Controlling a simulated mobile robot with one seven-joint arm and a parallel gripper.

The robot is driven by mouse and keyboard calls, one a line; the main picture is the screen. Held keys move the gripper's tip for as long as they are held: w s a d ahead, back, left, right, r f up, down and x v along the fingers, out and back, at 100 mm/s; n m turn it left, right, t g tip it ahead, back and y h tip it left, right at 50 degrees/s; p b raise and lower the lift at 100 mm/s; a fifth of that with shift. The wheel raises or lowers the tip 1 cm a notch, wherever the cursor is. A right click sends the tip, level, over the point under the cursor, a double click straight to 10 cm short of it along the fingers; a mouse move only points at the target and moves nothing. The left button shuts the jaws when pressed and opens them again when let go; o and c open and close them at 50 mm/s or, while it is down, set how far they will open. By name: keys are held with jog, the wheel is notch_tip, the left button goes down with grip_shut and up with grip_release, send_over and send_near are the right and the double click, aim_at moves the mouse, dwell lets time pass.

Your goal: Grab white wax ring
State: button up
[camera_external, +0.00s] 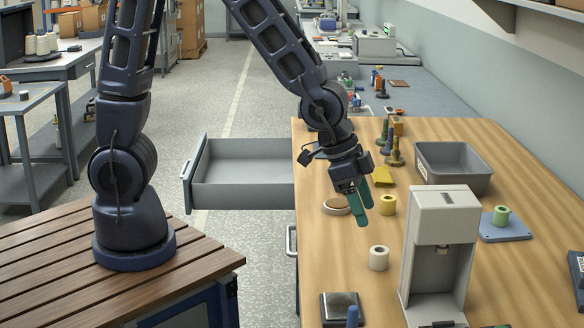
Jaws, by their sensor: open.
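The white wax ring (378,258) stands on the wooden table, with a dark hole in its top. My gripper (366,214), with two green fingers, is open and points down above the table. It is farther back than the white ring and apart from it. Nothing shows between the fingers.
A yellow ring (387,204) stands just right of my fingers, and a pale round disc (337,207) lies left of them. A grey-white machine (440,238) rises right of the white ring. A grey bin (454,178), a blue plate (518,232) with a green ring (501,215), and an open drawer (238,197) also show.

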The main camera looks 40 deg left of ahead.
aim_at(380, 252)
jog(key=shift+x, duration=5.45)
jog(key=shift+s, duration=0.15)
jog(key=c, duration=1)
